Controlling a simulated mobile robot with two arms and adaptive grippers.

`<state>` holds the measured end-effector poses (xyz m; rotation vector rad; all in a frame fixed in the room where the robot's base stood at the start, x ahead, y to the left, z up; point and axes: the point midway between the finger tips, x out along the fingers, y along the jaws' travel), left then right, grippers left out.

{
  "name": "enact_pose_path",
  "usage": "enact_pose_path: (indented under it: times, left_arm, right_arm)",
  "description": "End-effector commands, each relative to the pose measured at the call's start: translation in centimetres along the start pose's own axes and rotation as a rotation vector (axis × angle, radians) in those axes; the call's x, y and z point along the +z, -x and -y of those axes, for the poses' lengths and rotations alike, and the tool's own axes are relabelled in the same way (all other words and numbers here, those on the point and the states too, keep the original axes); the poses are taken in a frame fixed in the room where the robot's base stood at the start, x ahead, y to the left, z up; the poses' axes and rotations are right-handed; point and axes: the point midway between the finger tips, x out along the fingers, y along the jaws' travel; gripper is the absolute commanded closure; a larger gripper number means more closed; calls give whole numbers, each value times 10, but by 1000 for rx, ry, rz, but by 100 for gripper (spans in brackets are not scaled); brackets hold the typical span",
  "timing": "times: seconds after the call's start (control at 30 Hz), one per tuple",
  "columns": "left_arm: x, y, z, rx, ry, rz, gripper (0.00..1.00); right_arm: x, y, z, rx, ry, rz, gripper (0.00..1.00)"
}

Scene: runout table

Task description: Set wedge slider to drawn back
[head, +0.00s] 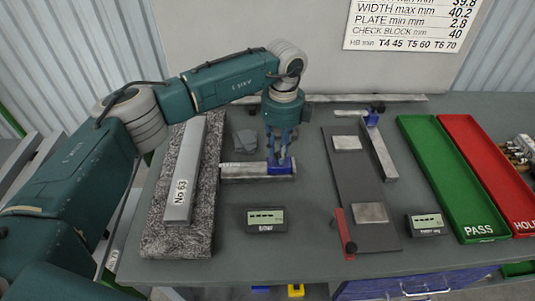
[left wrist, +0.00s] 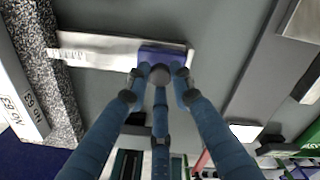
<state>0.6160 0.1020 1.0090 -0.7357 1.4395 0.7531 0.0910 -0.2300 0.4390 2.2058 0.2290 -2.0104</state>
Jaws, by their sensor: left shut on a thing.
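A flat silver bar with a scale (head: 235,171) lies on the grey bench, left of the middle. The blue slider (head: 288,169) sits on it near its right end. My left gripper (head: 279,158) reaches down from above and is shut on the slider. In the left wrist view the fingers (left wrist: 160,82) close around a round dark knob (left wrist: 160,74) on top of the blue slider (left wrist: 165,52). The scale bar (left wrist: 95,50) runs out to the left there. The fingers partly hide the slider. My right gripper does not show.
A rough stone slab (head: 208,222) with a long bar marked No 63 (head: 185,175) lies to the left. A dark plate (head: 352,185), another bar with a blue piece (head: 383,156), small displays (head: 265,219) and green and red trays (head: 444,175) (head: 488,165) lie around.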

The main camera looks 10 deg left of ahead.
Motion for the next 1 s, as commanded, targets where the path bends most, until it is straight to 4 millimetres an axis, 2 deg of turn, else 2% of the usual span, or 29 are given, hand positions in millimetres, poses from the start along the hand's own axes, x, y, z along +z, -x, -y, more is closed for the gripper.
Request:
enact_pose_path:
  times: [0.17, 0.3, 0.33, 0.4, 0.43, 0.6, 0.77, 0.87, 1.0]
  left_arm:
    - [-5, 2, 6, -15, -4, -6, 100]
    - [-6, 2, 6, -16, -6, -7, 100]
    - [-6, 2, 6, -16, -6, -7, 76]
    - [-5, 2, 6, -16, -6, -7, 62]
    - [-5, 2, 6, -15, -6, -6, 58]
    - [-4, 1, 5, -11, -4, -5, 58]
    - [-3, 4, 4, -10, -2, -4, 58]
    - [-3, 15, 5, -13, -3, -2, 58]
    - [-4, 42, 6, -14, -4, -2, 58]
  right_arm:
    - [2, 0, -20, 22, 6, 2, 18]
    - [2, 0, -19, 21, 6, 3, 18]
    - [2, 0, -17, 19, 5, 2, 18]
    - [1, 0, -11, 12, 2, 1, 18]
    - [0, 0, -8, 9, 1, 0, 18]
    - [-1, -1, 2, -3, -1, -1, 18]
    - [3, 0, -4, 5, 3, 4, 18]
    - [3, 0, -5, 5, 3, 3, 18]
    - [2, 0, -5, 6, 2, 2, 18]
